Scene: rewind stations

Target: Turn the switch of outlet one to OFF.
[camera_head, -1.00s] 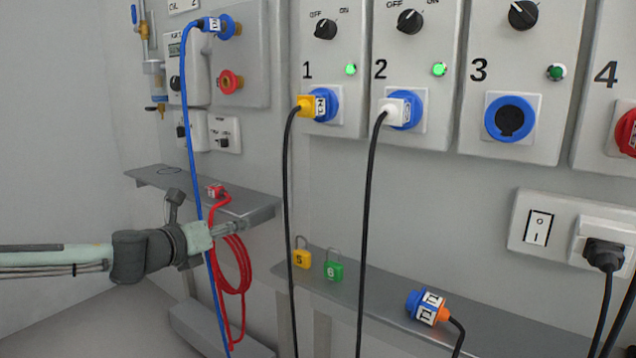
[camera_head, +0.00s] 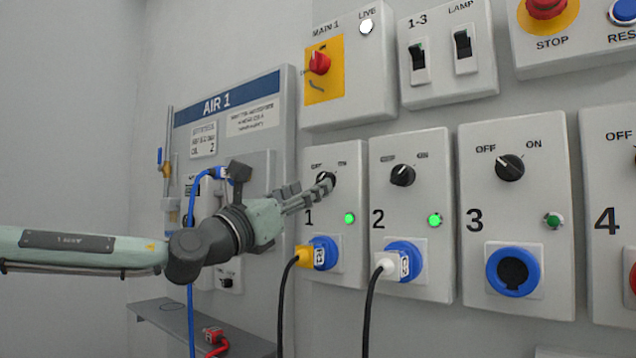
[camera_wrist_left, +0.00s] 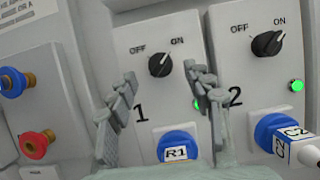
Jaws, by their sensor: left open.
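The switch of outlet one (camera_head: 327,179) is a black rotary knob at the top of the grey panel marked 1 (camera_head: 343,155). It also shows in the left wrist view (camera_wrist_left: 159,65), where its pointer slants up right toward ON. The green lamp (camera_head: 349,219) on this panel is lit. A yellow plug (camera_head: 304,256) with a black cable sits in its blue socket (camera_head: 326,252). My left gripper (camera_head: 322,188) is open and empty in front of the knob and partly covers it. In the left wrist view its fingers (camera_wrist_left: 162,85) stand apart below the knob. Contact cannot be told.
Outlet two's knob (camera_head: 402,175) and lit green lamp (camera_head: 435,220) are close on the right. Outlet three (camera_head: 513,272) is empty. The MAIN 1 box (camera_head: 370,82) is above, and the AIR 1 board (camera_head: 246,101) is behind my arm. A grey shelf (camera_head: 165,315) is below.

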